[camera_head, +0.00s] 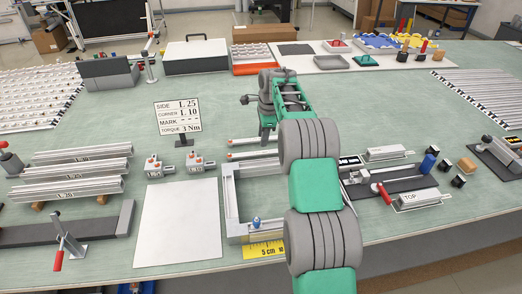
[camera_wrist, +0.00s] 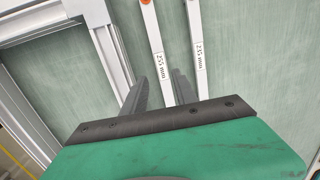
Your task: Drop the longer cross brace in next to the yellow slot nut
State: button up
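Two slim pale cross braces lie side by side in the wrist view: one nearer the frame (camera_wrist: 152,38) and one to its right (camera_wrist: 196,55). Each has a small printed mm label, too small to compare surely. The head view shows their red-tipped ends (camera_head: 243,140) (camera_head: 243,154). My gripper (camera_wrist: 157,82) is open, its fingers on either side of the left brace; contact cannot be told. The aluminium frame (camera_head: 231,200) also fills the left of the wrist view (camera_wrist: 105,50). My arm hides its right part. I cannot make out a yellow slot nut.
A yellow ruler (camera_head: 264,249) lies at the frame's near edge, close to a blue-topped part (camera_head: 256,222). A white sheet (camera_head: 178,222) lies left of the frame. A sign (camera_head: 178,117) and two small clamp-like units (camera_head: 195,162) stand behind it. Profiles (camera_head: 75,172) are stacked at left.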

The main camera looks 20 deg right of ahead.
aim_at(261, 152)
jog(key=shift+m, duration=0.3)
jog(key=f, duration=0.3)
jog(key=w+f+p, duration=0.1)
jog(key=f, duration=0.1)
jog(key=f+p, duration=0.1)
jog(key=f, duration=0.2)
jog(key=shift+w+f, duration=0.3)
grip_shut()
